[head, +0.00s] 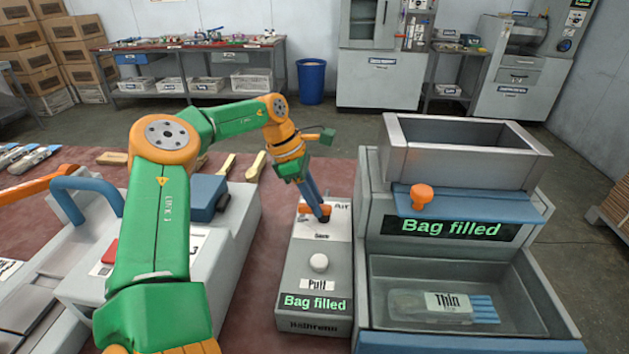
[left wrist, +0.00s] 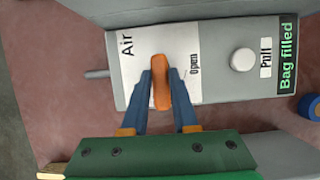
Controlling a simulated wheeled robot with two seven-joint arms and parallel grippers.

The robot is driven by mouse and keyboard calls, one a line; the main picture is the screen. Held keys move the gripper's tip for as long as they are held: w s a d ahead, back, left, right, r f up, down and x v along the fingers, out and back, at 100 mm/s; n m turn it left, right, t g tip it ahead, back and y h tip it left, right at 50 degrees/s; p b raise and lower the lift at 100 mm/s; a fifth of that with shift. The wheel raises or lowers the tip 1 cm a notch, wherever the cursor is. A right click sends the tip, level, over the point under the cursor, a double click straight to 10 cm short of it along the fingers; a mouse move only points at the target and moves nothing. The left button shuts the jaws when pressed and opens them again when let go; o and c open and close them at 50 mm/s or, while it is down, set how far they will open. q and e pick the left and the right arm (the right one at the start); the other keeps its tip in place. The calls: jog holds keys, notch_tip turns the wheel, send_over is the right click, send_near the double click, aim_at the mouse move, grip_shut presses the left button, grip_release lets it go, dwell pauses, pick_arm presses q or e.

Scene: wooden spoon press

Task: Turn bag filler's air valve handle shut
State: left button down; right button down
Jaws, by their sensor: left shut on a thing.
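The orange air valve handle (head: 326,213) sits on the white top panel of the grey bag filler control box (head: 318,262). In the left wrist view the handle (left wrist: 161,88) lies across the box's length, between the words "Air" and "Open". The "Open" label (left wrist: 194,64) is beside it. My left gripper (head: 317,207) reaches down from above, and its two blue fingers (left wrist: 162,76) are shut on the handle, one on each side. The fingers cover part of the handle in the head view. My right gripper is in neither view.
A white "Pull" knob (head: 318,263) stands on the same box, above a "Bag filled" display (head: 316,302). The bag filler (head: 458,232) stands close on the right, with a bag of spoons (head: 442,306) in its tray. A grey machine (head: 225,245) stands to the left.

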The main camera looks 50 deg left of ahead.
aim_at(303, 204)
pick_arm(q)
jog(key=c, duration=0.7)
grip_release()
jog(key=v, duration=0.7)
jog(key=shift+d, duration=0.1)
